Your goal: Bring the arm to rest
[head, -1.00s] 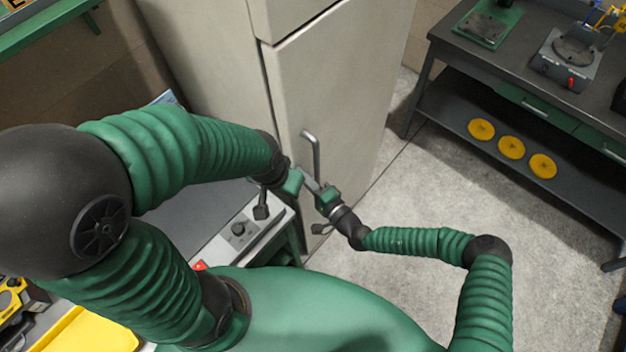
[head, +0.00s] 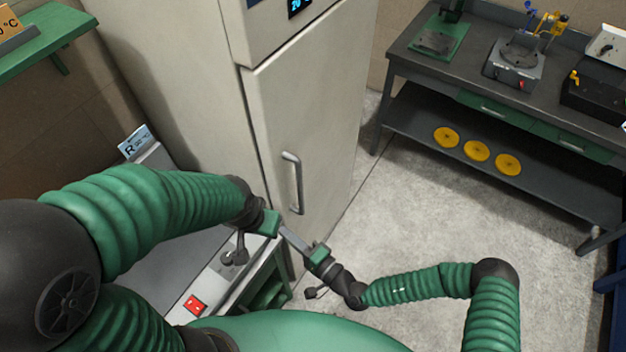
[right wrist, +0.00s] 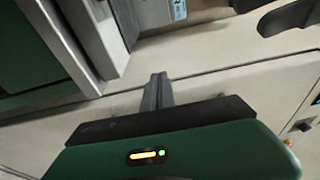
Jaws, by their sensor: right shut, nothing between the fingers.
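My right arm comes in from the lower right of the head view. Its gripper (head: 291,237) is shut and empty, its slim grey fingers pointing up and left. It is below the cabinet door's handle (head: 292,182) in the picture and apart from it. In the right wrist view the closed fingers (right wrist: 157,92) show beyond the green gripper body, with nothing between them. My left arm comes in from the left; its gripper (head: 268,223) lies close to the right fingertips. I cannot tell whether the two touch, and the left fingers are not clear.
The tall pale cabinet (head: 315,120) stands ahead with its door closed. A grey-topped bench unit with a red switch (head: 195,304) is below my left arm. A dark workbench (head: 400,65) with yellow discs (head: 477,151) on its shelf stands right. Floor (head: 430,220) between is clear.

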